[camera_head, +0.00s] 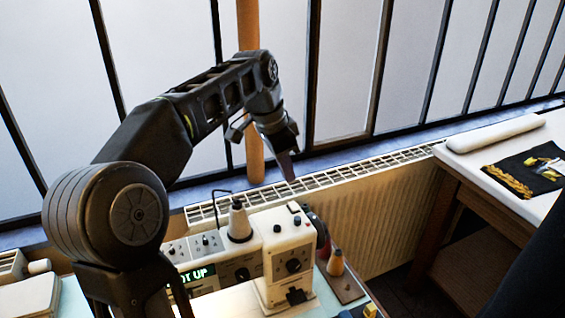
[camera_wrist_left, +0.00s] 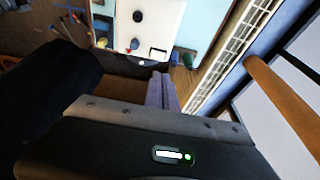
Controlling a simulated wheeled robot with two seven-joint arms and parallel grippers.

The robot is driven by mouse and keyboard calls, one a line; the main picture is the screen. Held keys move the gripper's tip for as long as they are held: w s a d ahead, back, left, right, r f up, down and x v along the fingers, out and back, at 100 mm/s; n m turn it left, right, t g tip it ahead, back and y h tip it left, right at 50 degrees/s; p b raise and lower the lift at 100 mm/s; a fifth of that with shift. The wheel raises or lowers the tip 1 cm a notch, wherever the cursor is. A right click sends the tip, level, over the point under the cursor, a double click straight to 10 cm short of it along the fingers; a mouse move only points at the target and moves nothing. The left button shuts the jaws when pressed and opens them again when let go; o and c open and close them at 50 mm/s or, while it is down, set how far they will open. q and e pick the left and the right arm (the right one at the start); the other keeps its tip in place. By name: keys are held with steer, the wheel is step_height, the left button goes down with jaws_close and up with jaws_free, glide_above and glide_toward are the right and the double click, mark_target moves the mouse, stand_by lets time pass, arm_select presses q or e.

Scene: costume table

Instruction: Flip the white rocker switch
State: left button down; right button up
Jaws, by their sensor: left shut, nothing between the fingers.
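A cream machine housing (camera_head: 287,236) stands on the table with dark knobs on its face. A small white piece with a dark edge, apparently the white rocker switch (camera_head: 294,207), sits on its top. In the left wrist view the rocker switch (camera_wrist_left: 158,54) shows as a white piece in a black frame at the end of the white panel (camera_wrist_left: 165,20). My left gripper (camera_head: 288,172) is shut and empty, pointing down above the housing, apart from it. Its closed fingers (camera_wrist_left: 161,90) show just below the switch in the wrist view. My right gripper is out of view.
A thread cone (camera_head: 239,222) stands left of the housing, beside a panel with a green display (camera_head: 196,274). A radiator (camera_head: 385,215) and barred window lie behind. Another table (camera_head: 490,155) holds a white roll.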

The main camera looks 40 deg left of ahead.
mark_target(289, 203)
arm_select(q)
steer(key=x, duration=0.6)
steer(key=shift+s+a+f+p, duration=0.25)
steer(key=shift+a+f+p, duration=0.1)
steer(key=shift+f+p, duration=0.1)
steer(key=shift+f, duration=0.35)
steer(key=shift+f, duration=0.1)
